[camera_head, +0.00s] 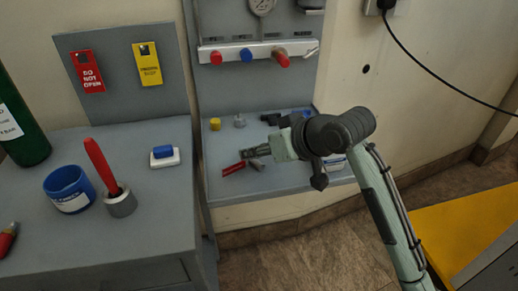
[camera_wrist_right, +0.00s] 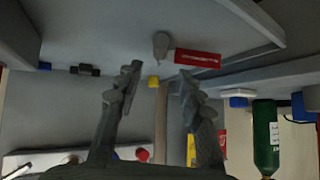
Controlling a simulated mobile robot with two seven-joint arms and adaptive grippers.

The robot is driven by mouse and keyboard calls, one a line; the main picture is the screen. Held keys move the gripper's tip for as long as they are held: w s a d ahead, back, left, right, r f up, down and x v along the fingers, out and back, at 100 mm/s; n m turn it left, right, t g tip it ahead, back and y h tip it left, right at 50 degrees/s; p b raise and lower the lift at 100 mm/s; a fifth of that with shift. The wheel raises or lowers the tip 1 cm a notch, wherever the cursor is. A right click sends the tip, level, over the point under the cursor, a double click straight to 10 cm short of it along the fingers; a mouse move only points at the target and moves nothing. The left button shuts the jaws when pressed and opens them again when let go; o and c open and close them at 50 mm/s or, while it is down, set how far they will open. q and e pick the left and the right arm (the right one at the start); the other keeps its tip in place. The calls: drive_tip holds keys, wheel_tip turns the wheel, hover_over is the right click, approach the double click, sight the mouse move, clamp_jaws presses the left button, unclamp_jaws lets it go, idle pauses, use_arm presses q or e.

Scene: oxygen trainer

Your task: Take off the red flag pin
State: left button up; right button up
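The red flag pin (camera_head: 233,168) is on the grey shelf, just below and left of my right gripper (camera_head: 256,151). In the right wrist view its red flag (camera_wrist_right: 198,58) with pale lettering shows beyond the fingertips, beside a small grey piece (camera_wrist_right: 161,44). I cannot tell whether the flag is attached to that piece. My right gripper (camera_wrist_right: 160,72) has its two fingers spread, with nothing between the tips. My left gripper is not in view.
A yellow cap (camera_head: 215,124) and a grey fitting (camera_head: 239,121) stand farther back on the shelf. A panel with red and blue knobs (camera_head: 246,55) is above. The left bench holds a blue cup (camera_head: 69,188), a red-handled tool (camera_head: 101,166) and a green cylinder (camera_head: 20,130).

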drive_tip(key=v, duration=1.1)
drive_tip(key=shift+s+d+r, duration=0.25)
